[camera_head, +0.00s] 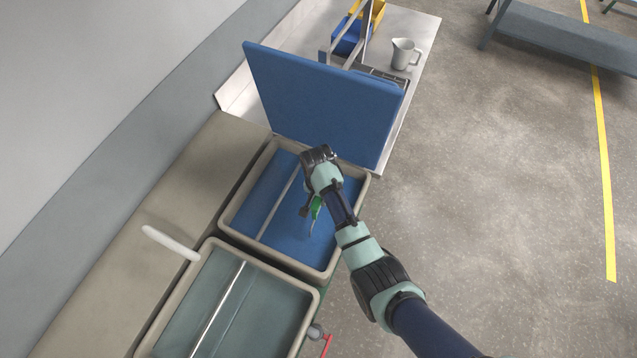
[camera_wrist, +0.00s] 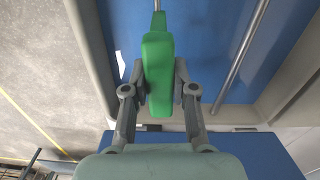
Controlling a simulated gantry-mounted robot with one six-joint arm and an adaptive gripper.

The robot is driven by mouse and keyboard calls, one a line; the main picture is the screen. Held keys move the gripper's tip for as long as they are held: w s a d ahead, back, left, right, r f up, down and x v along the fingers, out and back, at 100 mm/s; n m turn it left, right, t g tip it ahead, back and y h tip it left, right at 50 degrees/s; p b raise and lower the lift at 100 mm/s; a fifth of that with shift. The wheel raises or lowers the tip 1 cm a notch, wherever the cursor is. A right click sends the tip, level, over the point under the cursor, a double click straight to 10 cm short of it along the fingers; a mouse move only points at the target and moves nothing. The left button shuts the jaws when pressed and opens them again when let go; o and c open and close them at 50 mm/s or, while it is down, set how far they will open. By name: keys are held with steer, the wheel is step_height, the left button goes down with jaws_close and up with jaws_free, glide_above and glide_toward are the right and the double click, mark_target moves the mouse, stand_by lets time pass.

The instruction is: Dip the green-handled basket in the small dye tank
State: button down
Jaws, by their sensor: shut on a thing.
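My gripper (camera_wrist: 158,100) is shut on the green handle (camera_wrist: 158,65) of the basket, as the wrist view shows. In the head view the green handle (camera_head: 316,207) shows just below my gripper (camera_head: 308,211), over the blue-filled tank (camera_head: 225,215). A thin metal rod runs from the handle's far end in the wrist view. The basket's body cannot be made out, so I cannot tell whether it is in the blue liquid. The blue tank has a beige rim and a metal bar across it.
A second tank (camera_head: 316,297) with grey-green liquid and a bar stands nearer. A raised blue panel (camera_head: 318,105) stands behind the blue tank. A metal bench beyond it holds a grey jug (camera_head: 404,54) and blue and yellow bins. Open floor lies to the right.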

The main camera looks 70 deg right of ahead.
steer(key=shift+f+b, duration=2.95)
steer(key=shift+f, duration=0.15)
steer(key=shift+r+p, duration=1.15)
steer(key=shift+p, duration=0.15)
steer(key=shift+f, duration=0.15)
steer(key=shift+f+b, duration=0.75)
steer(key=shift+f, duration=0.3)
steer(key=shift+r, duration=0.15)
